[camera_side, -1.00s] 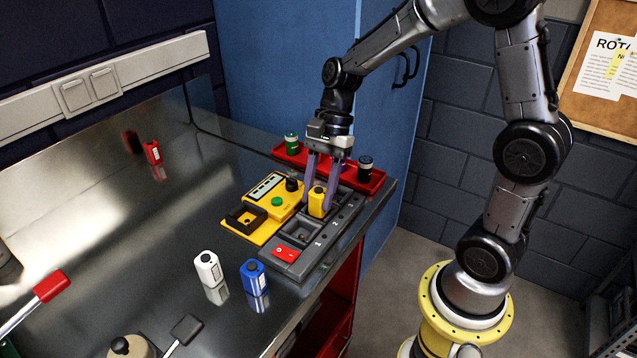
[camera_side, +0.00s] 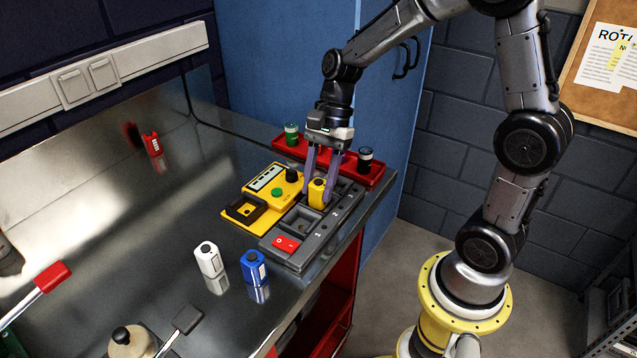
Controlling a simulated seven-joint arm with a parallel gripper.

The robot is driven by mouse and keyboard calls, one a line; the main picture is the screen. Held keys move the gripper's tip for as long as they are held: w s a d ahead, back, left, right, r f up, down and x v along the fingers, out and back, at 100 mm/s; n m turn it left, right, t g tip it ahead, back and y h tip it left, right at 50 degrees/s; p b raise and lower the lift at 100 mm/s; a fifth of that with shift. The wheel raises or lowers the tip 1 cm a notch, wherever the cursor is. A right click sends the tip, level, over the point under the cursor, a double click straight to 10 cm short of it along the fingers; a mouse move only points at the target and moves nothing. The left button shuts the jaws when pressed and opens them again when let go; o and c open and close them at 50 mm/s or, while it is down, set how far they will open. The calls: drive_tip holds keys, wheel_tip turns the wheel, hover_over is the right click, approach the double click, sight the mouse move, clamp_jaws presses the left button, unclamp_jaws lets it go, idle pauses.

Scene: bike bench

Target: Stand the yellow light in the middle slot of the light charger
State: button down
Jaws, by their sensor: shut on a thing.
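My gripper (camera_side: 320,190) points down and is shut on the yellow light (camera_side: 317,191), one finger on each side. The yellow light is upright at the middle of the grey light charger (camera_side: 325,228), over or in its middle slot. Its lower end is hard to make out, so I cannot tell how deep it sits. The charger's near slot (camera_side: 302,223) looks empty. A red switch (camera_side: 286,243) is at the charger's near end. The far slot is partly hidden by my fingers.
A yellow device (camera_side: 268,203) with a black knob lies left of the charger. White (camera_side: 208,261) and blue lights (camera_side: 253,267) stand in front. A red light (camera_side: 152,145) stands far left on the metal bench.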

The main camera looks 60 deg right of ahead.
drive_tip(key=shift+f, duration=0.6)
idle(0.5)
drive_tip(key=c, duration=0.7)
unclamp_jaws()
drive_tip(key=shift+c, duration=0.2)
drive_tip(key=v, duration=1.1)
